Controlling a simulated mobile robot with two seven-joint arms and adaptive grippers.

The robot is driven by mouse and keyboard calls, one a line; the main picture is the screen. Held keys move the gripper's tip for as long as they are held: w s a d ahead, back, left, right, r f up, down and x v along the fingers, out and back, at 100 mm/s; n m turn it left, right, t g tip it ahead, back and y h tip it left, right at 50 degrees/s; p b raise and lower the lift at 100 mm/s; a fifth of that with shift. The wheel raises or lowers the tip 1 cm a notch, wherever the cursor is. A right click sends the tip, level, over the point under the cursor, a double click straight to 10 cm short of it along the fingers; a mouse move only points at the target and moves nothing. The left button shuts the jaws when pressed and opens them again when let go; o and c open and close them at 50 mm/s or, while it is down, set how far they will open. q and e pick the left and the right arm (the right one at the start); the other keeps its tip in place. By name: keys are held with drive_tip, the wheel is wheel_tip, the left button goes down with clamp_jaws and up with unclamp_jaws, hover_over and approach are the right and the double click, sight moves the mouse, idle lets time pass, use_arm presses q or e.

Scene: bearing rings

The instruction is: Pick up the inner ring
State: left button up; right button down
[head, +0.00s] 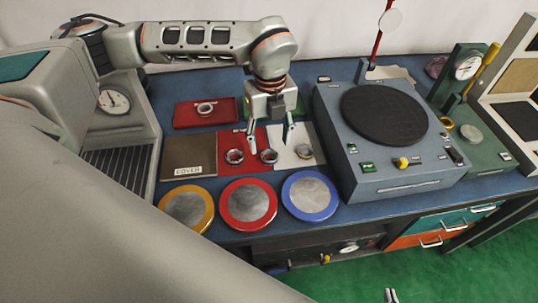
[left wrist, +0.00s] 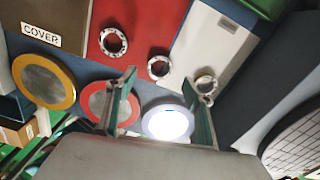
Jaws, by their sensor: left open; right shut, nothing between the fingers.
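Several metal rings lie on the mats, and I cannot tell for sure which is the inner ring. One ring (head: 234,156) is on the red mat (head: 258,139). A second ring (head: 269,156) lies near the red mat's right edge. A third ring (head: 304,151), with a brassy tint, is on the white mat (head: 309,161). Another ring (head: 205,107) sits on the red tray behind. My left gripper (head: 268,135) points down, open and empty, above the middle ring. In the left wrist view that ring (left wrist: 158,67) shows ahead between the fingers. My right gripper (head: 390,296) barely shows, shut.
A brown COVER plate (head: 190,155) lies left of the red mat. Yellow (head: 188,208), red (head: 249,203) and blue (head: 309,195) rimmed discs line the front edge. A grey machine with a black round plate (head: 384,116) stands close on the right.

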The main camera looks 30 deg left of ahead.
sight(269, 159)
use_arm(q)
wheel_tip(269, 159, down, 5)
drive_tip(key=c, duration=1.2)
drive_tip(key=shift+r, duration=0.15)
wheel_tip(269, 159, up, 20)
drive_tip(key=shift+f+p, duration=0.1)
drive_tip(key=shift+p, duration=0.35)
